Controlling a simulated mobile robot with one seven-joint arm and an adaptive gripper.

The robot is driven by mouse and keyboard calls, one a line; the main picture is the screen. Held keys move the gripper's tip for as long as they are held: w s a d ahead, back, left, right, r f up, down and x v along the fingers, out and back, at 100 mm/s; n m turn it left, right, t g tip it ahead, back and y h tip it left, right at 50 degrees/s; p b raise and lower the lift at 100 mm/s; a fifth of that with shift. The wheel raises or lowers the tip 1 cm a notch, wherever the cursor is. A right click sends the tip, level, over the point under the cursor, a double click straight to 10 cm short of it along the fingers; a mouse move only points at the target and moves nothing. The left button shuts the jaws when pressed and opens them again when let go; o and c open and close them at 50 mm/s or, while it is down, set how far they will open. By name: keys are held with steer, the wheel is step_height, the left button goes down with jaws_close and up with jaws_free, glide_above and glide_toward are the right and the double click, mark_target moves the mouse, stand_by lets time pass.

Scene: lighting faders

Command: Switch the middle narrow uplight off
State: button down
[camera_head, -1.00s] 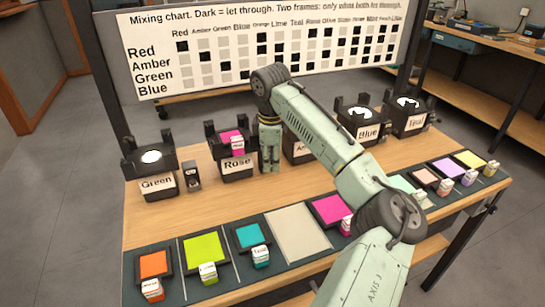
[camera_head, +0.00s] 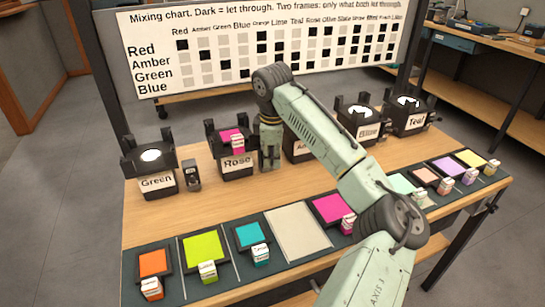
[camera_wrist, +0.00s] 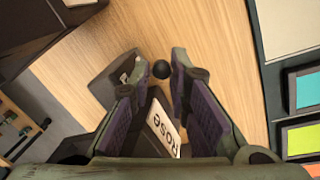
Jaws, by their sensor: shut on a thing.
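The black uplight labelled Rose (camera_head: 237,164) stands in the row at the back of the table, with a pink filter frame (camera_head: 232,137) on top. Its label also shows in the wrist view (camera_wrist: 164,132). My gripper (camera_head: 269,167) points down just right of it. In the wrist view my gripper's fingertips (camera_wrist: 160,68) are at either side of a small round black knob (camera_wrist: 161,69), shut on it. A dark box (camera_wrist: 118,78) lies beside the fingers. My arm hides much of the uplight labelled Am..., whose label is only partly readable.
Uplights labelled Green (camera_head: 157,182), Blue (camera_head: 367,133) and Teal (camera_head: 415,121) show bright discs. A small black switch box (camera_head: 192,175) stands right of Green. Coloured filter frames lie along the front mat (camera_head: 215,291). A mixing chart (camera_head: 270,45) stands behind.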

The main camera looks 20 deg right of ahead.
steer(key=f+t+b, duration=0.1)
steer(key=b, duration=0.1)
steer(key=s+f+t+b, duration=0.1)
steer(key=t+b, duration=0.1)
steer(key=b, duration=0.1)
steer(key=shift+f+b, duration=0.3)
steer(key=shift+f, duration=0.05)
steer(key=t+b, duration=0.1)
steer(key=b, duration=0.1)
steer(key=f+t+b, duration=0.1)
steer(key=t+b, duration=0.1)
steer(key=b, duration=0.1)
steer(key=shift+s, duration=0.2)
steer(key=shift+t+b, duration=0.5)
steer(key=shift+b, duration=0.15)
steer(key=shift+r, duration=0.15)
steer(key=c, duration=2)
jaws_free()
steer(key=o, duration=0.3)
steer(key=shift+w, duration=0.15)
steer(key=shift+o, duration=0.7)
